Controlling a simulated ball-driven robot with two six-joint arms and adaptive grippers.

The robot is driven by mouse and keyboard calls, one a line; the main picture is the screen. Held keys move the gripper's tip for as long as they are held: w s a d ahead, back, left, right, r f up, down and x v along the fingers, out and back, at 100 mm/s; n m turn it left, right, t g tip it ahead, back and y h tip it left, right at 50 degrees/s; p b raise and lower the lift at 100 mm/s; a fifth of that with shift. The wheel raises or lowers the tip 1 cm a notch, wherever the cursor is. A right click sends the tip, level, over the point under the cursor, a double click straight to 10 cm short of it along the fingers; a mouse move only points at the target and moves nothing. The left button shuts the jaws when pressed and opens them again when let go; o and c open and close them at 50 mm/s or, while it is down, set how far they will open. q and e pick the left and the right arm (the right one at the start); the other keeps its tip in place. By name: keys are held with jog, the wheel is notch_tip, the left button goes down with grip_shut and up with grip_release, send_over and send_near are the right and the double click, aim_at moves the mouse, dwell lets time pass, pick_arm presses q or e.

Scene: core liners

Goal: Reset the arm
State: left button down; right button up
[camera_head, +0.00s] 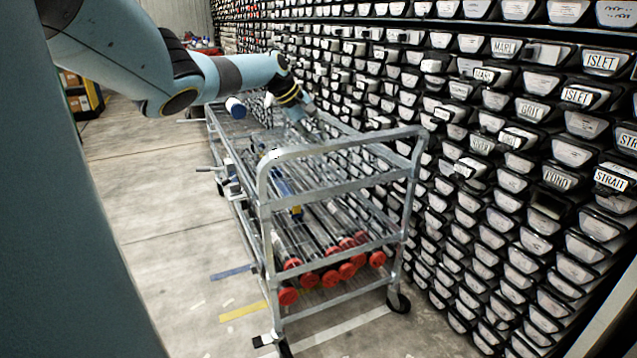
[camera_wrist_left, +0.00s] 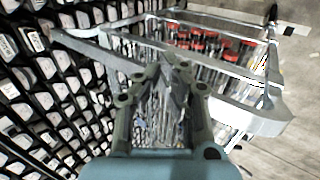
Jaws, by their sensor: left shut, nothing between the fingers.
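My left arm reaches in from the upper left in the head view. Its gripper (camera_head: 310,112) is over the far part of the metal cart (camera_head: 345,148), near the wall of labelled liner ends. In the left wrist view the gripper (camera_wrist_left: 168,62) shows from behind, its fingers shut and empty, with the cart's rails (camera_wrist_left: 215,20) beyond them. Whether the fingers touch the cart cannot be told. My right gripper is in neither view.
Clear tubes with red caps (camera_head: 330,278) lie on the cart's lower shelf. A blue-capped tube end (camera_head: 236,107) shows at the cart's far end. The rack wall (camera_head: 480,150) stands close along the cart's right. Concrete floor (camera_head: 150,200) to the left is mostly free.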

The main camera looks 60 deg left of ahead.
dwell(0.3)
pick_arm(q)
jog(key=s+d+f+m+g+b, duration=0.15)
jog(key=s+d+f, duration=0.55)
jog(key=f, duration=0.7)
jog(key=s+d+f+g+h+b, duration=0.1)
jog(key=s+d+f+g+b, duration=0.2)
jog(key=s+d+f, duration=0.8)
jog(key=s+d+f+m+g+b, duration=0.1)
jog(key=s+d+f+g+b, duration=0.2)
jog(key=f, duration=1.4)
jog(key=s+d+f+m+t+y+b, duration=0.1)
jog(key=s+d+f+m+b, duration=0.1)
jog(key=s+d+f+m, duration=0.5)
jog(key=s+d+f+m+y+b, duration=0.1)
jog(key=s+d+f+m, duration=0.7)
jog(key=s, duration=1)
jog(key=d+f+b, duration=0.1)
jog(key=d+f, duration=0.2)
jog(key=d, duration=0.3)
jog(key=shift+d+t, duration=0.15)
jog(key=shift+t, duration=0.2)
